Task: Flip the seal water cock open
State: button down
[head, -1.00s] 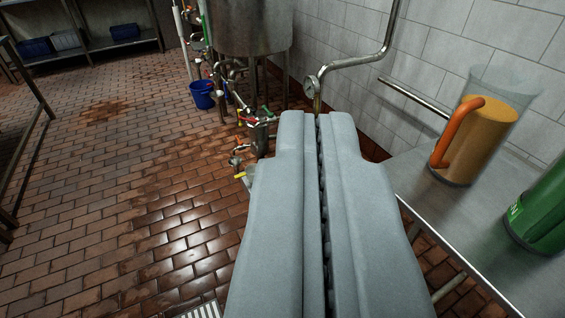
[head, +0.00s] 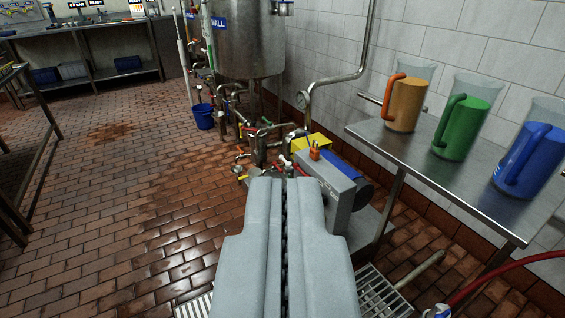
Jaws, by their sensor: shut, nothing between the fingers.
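Several small valves with coloured handles sit low on the pipework below the steel tank (head: 245,50). My gripper (head: 287,182) is shut and empty in the lower middle of the view. Its tips appear just below the pipework in the picture, apart from any valve, and the fingers hide the floor behind them.
A grey pump motor (head: 340,190) stands right of the gripper tips. A steel table (head: 400,152) with orange, green and blue jugs is at the right. A blue bucket (head: 203,117) stands by the tank. A red hose (head: 510,272) is at lower right. The tiled floor at left is clear.

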aim_at(284, 160)
jog(key=i+j, duration=0.15)
jog(key=i, duration=0.3)
jog(key=i+j, duration=0.15)
jog(key=i, duration=0.3)
jog(key=i+j, duration=0.15)
jog(key=i, duration=0.35)
jog(key=i+j+z, duration=0.1)
jog(key=i, duration=0.35)
jog(key=i+j, duration=0.25)
jog(key=i, duration=0.2)
